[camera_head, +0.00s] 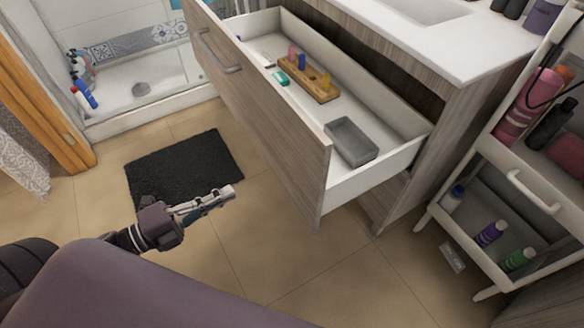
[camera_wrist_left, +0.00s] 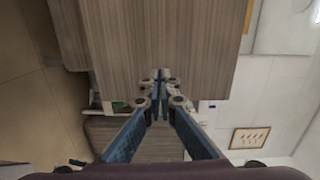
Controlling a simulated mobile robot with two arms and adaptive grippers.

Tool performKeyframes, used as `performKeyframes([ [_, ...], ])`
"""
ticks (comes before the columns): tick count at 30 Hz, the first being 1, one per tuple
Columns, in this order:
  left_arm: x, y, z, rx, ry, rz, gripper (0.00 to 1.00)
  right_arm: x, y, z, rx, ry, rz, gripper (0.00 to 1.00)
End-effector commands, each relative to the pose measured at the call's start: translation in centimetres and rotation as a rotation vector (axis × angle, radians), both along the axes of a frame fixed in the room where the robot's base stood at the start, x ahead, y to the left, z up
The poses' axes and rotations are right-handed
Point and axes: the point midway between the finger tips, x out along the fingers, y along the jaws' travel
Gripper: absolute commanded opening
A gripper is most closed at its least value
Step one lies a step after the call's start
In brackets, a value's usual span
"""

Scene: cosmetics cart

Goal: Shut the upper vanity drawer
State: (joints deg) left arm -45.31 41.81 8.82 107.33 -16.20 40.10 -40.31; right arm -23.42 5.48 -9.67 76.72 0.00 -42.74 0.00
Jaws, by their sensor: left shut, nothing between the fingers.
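The upper vanity drawer (camera_head: 265,118) is pulled far out of the wood-grain vanity. Its front panel faces left toward me, with a metal handle (camera_head: 217,50) near its far end. Inside lie a wooden holder with colored bottles (camera_head: 308,82) and a grey tray (camera_head: 351,142). My left gripper (camera_head: 230,191) is shut and empty, to the left of the drawer front and apart from it in the head view. In the left wrist view the shut fingers (camera_wrist_left: 160,78) point at a wood-grain panel (camera_wrist_left: 165,45). My right gripper is not in view.
A white cart (camera_head: 533,190) with bottles stands at the right. A white countertop with a sink (camera_head: 425,10) tops the vanity. A dark mat (camera_head: 184,170) lies on the tiled floor, with a shower tray (camera_head: 145,95) behind. Floor near the drawer is clear.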

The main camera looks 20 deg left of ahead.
Motion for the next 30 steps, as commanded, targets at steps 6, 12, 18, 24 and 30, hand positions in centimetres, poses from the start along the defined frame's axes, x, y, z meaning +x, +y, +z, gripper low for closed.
performKeyframes([
  [6,0.0,-1.3,0.8,0.015,-0.040,-0.049,0.00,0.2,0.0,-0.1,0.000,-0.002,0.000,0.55],
  [12,2.4,-3.3,0.9,0.012,-0.042,-0.049,0.00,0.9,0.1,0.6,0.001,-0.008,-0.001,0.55],
  [18,5.2,-5.6,0.9,0.013,-0.042,-0.047,0.00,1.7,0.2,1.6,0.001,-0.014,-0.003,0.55],
  [24,7.6,-7.6,0.9,0.013,-0.039,-0.045,0.00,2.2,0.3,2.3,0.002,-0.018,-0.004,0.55],
  [30,9.3,-9.1,0.8,0.012,-0.037,-0.044,0.00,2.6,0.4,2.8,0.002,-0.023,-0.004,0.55],
])
